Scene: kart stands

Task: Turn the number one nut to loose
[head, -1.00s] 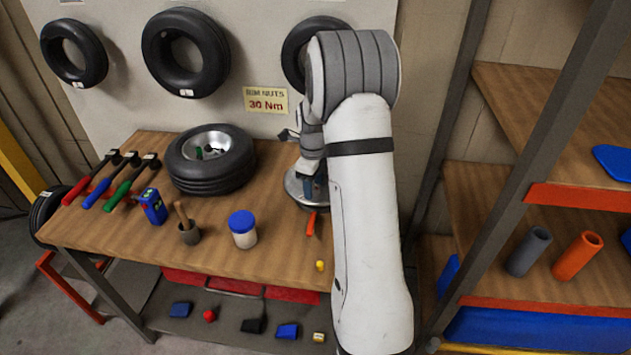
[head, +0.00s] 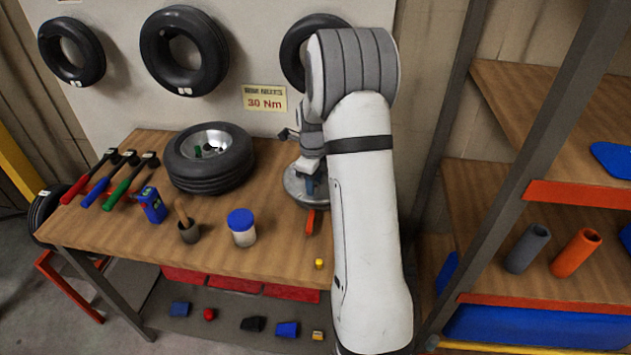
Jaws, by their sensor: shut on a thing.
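A round silver metal disc (head: 296,190) lies flat on the workbench, partly behind my arm. My gripper (head: 311,184) points down at the disc, close to its top. It is shut on a small part there, seemingly a nut on the disc. The jaws and that part are small and mostly hidden by my arm, and no number can be read. Some blue shows at the jaws. A black tyre (head: 209,172) with a silver hub lies to the left, with small green and dark pieces inside the hub.
An orange-red piece (head: 310,222) lies just before the disc. A shelf rack (head: 508,180) closes the right side.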

